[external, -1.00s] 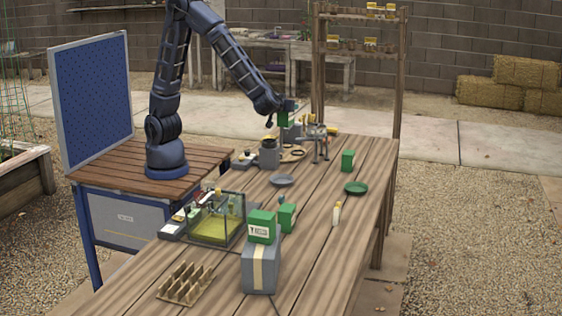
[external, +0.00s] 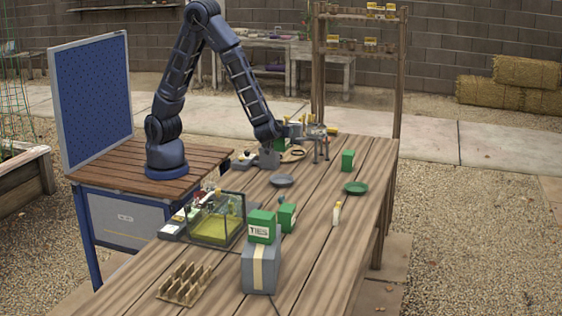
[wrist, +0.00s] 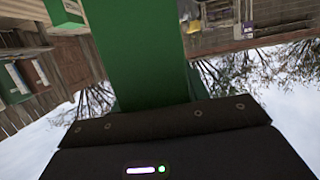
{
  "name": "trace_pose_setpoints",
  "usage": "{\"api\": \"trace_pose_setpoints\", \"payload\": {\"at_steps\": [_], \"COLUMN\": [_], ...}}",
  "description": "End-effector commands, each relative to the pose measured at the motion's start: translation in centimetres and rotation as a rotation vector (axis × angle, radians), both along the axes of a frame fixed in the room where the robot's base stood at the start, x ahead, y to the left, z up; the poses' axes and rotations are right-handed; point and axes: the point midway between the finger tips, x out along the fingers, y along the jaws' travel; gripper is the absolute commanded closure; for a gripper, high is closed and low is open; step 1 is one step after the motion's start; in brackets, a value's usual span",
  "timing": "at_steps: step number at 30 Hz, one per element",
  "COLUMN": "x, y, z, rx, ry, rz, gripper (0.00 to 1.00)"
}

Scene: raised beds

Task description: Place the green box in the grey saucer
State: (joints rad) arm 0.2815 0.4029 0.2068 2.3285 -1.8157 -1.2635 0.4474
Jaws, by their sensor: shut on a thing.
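My gripper (external: 284,131) is shut on a green box (wrist: 135,50), which fills the upper middle of the wrist view. In the external view the held box is mostly hidden by my wrist, near the far end of the table. The grey saucer (external: 282,181) lies on the table nearer the camera than my gripper, and looks empty. Other green boxes stand around: one (external: 348,160) at the far right, one (external: 287,217) on the table at the front, and one (external: 262,227) on top of a grey box.
A dark green saucer (external: 355,188) lies right of the grey one. A grey box with a tan stripe (external: 261,270), a glass tank (external: 216,222), a small bottle (external: 337,213) and a wooden rack (external: 185,284) stand nearer. A grey pot (external: 269,158) stands below my wrist.

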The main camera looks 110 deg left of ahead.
Motion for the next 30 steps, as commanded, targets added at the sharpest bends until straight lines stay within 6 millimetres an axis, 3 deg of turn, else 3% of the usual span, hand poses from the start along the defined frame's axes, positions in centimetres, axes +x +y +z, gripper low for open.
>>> {"api": "trace_pose_setpoints", "payload": {"at_steps": [15, 30], "x": [0.0, 0.0], "y": [0.0, 0.0], "z": [-8.7, -12.1], "rx": [0.001, 0.0], "ry": [0.003, 0.003], "rz": [0.0, -0.001], "gripper": [0.8, 0.8]}}
